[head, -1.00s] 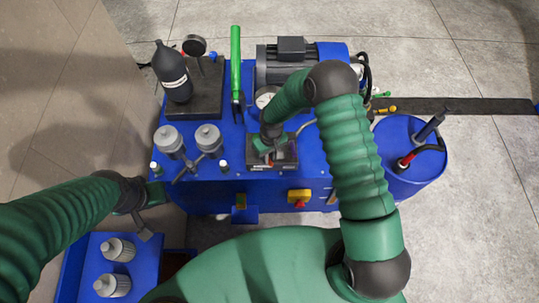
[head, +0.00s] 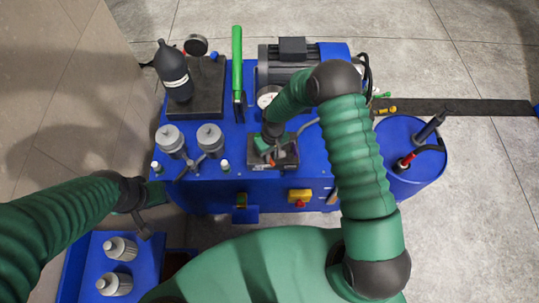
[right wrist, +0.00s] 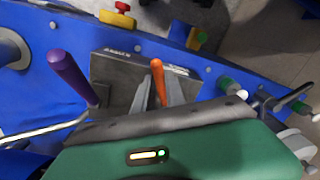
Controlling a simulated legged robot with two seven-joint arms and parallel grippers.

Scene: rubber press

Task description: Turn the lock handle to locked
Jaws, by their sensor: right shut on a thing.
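An orange handle (right wrist: 158,84) stands on a dark grey plate (right wrist: 108,67) in the right wrist view. My right gripper (right wrist: 157,92) has one grey finger on each side of it and is shut on it. A purple handle (right wrist: 73,78) stands left of the fingers, apart from them. In the head view the right gripper (head: 267,147) is over the plate (head: 290,155) on the blue machine, and the arm hides part of it. The plate's labels are too small to read. My left gripper (head: 143,228) is low at the left, mostly hidden by its wrist; its jaws do not show clearly.
The blue machine carries a green lever (head: 237,75), a black bottle (head: 173,72), a grey motor (head: 291,62) and two grey caps (head: 210,138). A yellow switch box with a red button (head: 300,197) is on its front. A blue drum (head: 408,155) stands at the right.

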